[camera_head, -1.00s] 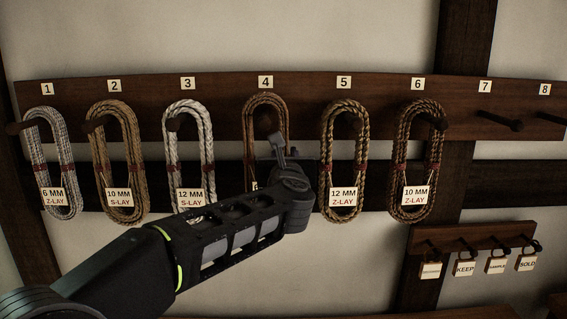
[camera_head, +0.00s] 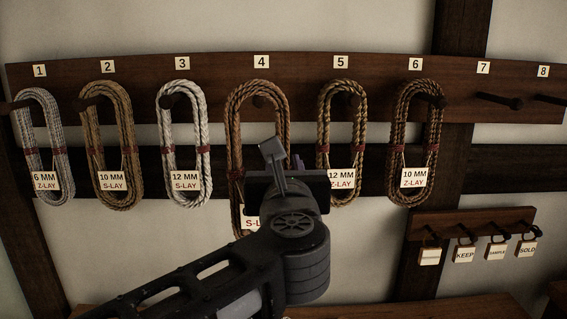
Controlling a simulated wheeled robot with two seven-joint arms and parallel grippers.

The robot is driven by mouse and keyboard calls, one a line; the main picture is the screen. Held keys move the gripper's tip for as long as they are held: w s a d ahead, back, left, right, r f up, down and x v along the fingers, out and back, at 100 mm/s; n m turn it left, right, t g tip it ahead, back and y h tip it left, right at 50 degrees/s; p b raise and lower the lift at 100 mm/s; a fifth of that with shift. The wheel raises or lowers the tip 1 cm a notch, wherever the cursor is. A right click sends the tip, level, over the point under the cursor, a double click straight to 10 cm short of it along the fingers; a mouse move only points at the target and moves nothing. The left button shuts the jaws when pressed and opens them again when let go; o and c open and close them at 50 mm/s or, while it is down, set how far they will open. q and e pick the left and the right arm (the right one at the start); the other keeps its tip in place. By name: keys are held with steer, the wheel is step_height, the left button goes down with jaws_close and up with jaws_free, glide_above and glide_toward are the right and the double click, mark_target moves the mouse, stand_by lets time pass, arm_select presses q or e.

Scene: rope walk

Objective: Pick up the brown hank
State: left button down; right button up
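The brown hank (camera_head: 236,130), reddish brown, is at peg 4 (camera_head: 260,102) and looks larger and lower than the other hanks. The peg shows inside its loop; I cannot tell whether the peg still bears it. Its tag (camera_head: 251,223) reads "S-L", the rest hidden. My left gripper (camera_head: 277,160) is in front of its right strands, which run behind the fingers. The gripper seems shut on them, though the contact itself is hidden. My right gripper is not in view.
Other hanks hang close by: white (camera_head: 183,140) at peg 3, tan (camera_head: 109,140) at 2, mottled grey (camera_head: 42,140) at 1, and brownish ones at 5 (camera_head: 326,120) and 6 (camera_head: 403,120). Peg 7 (camera_head: 499,100) is bare. A small rack (camera_head: 475,222) holds tags at lower right.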

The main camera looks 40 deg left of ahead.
arm_select(q)
steer(key=shift+r, duration=0.25)
stand_by(0.7)
steer(key=b+v, duration=0.2)
steer(key=v, duration=1.5)
stand_by(0.8)
stand_by(1.0)
